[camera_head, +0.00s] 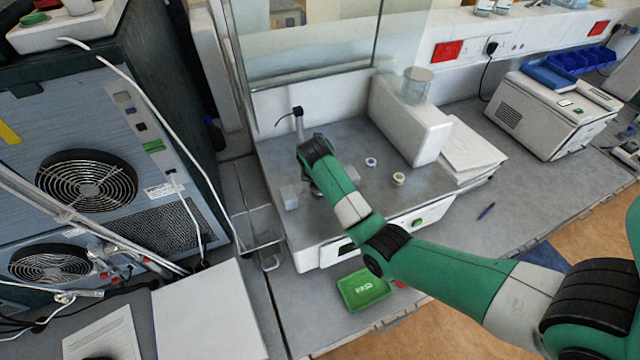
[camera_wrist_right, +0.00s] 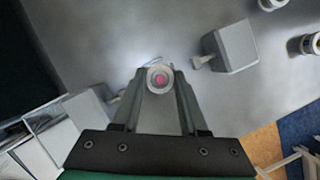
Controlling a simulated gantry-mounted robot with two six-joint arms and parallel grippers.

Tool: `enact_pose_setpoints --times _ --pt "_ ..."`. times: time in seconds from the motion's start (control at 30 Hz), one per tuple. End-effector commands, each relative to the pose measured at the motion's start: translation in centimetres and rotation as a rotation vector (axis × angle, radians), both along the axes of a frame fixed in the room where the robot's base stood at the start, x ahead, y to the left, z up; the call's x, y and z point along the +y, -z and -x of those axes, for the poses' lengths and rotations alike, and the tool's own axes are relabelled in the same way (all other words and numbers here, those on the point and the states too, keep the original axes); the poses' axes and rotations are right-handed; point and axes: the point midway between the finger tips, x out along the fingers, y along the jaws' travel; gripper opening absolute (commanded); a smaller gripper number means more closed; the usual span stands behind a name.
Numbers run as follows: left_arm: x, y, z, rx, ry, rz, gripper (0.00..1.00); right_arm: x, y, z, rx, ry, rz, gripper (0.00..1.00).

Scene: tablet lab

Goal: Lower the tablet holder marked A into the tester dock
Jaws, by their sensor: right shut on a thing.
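In the right wrist view, my right gripper (camera_wrist_right: 159,72) is shut on a small round holder (camera_wrist_right: 160,79) with a pale rim and pink centre. No letter A is readable on it. My right arm reaches over the tester (camera_head: 335,248) in the head view and hides most of the gripper and the holder. The wrist view shows a grey block with a short stub (camera_wrist_right: 231,46) to the right of the holder and another grey block (camera_wrist_right: 88,112) to the left. I cannot make out the dock itself or the holder's height above the deck. My left gripper is not in view.
Two other small round holders, one blue-centred (camera_head: 371,162) and one brownish (camera_head: 398,179), stand on the deck. A tall white housing (camera_head: 410,125) rises behind them. A green tray (camera_head: 363,288) lies in front. A wire rack (camera_head: 262,228) stands left; a pen (camera_head: 486,211) lies right.

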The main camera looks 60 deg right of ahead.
Motion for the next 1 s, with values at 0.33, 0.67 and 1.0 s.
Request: enact_pose_setpoints --times 0.33,0.67,1.0 --pt "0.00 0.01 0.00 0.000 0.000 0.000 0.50 0.01 0.04 0.00 0.000 0.000 0.000 0.00" --pt "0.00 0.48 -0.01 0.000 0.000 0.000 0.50 0.00 0.54 0.00 0.000 0.000 0.000 0.00" --pt "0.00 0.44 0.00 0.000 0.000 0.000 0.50 0.00 0.51 0.00 0.000 0.000 0.000 0.00"
